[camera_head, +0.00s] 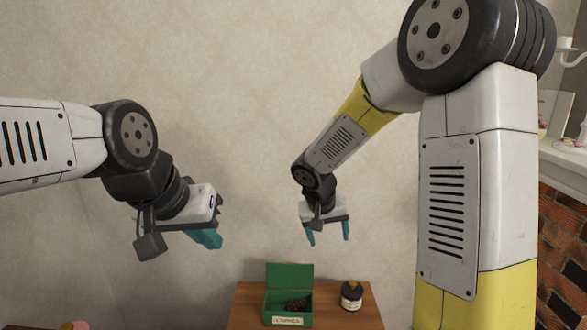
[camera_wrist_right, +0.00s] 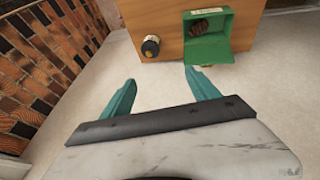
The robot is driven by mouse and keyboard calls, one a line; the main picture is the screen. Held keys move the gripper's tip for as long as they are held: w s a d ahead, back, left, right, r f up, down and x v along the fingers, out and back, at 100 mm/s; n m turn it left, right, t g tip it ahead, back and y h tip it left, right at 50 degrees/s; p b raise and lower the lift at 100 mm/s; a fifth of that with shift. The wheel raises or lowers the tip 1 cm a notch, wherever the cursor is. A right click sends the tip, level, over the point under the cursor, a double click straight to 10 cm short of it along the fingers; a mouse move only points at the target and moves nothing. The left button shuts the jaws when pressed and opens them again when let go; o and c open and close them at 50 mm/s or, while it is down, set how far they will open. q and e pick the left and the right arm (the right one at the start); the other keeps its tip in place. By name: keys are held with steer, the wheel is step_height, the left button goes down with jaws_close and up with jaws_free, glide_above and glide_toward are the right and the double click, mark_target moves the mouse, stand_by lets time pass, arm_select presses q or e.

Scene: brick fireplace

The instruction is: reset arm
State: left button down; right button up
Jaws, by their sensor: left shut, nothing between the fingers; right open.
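My left gripper (camera_head: 207,239) is at the left of the head view, its teal fingers together and empty. My right gripper (camera_head: 328,234) hangs in the middle of the head view with its two teal fingers apart and nothing between them. It also shows open in the right wrist view (camera_wrist_right: 160,92). In the head view, the right gripper appears above the small wooden table, clear of the things on it.
A wooden table (camera_head: 246,309) bears an open green box (camera_head: 290,271) with a brown pinecone-like thing (camera_head: 297,305) inside. A dark jar (camera_head: 351,296) stands to its right. A brick fireplace (camera_head: 560,240) with a white mantel (camera_head: 565,160) is at the right.

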steer(key=s+d+r+t+y, duration=0.1)
steer(key=s+d+r+y, duration=0.1)
steer(key=s+r, duration=0.5)
steer(key=s+d+r+t+y, duration=0.1)
steer(key=s+r, duration=0.6)
steer(key=s, duration=0.7)
steer(key=shift+s+d+y, duration=0.2)
steer(key=shift+d+y, duration=0.6)
steer(key=shift+d, duration=0.3)
steer(key=shift+r, duration=0.1)
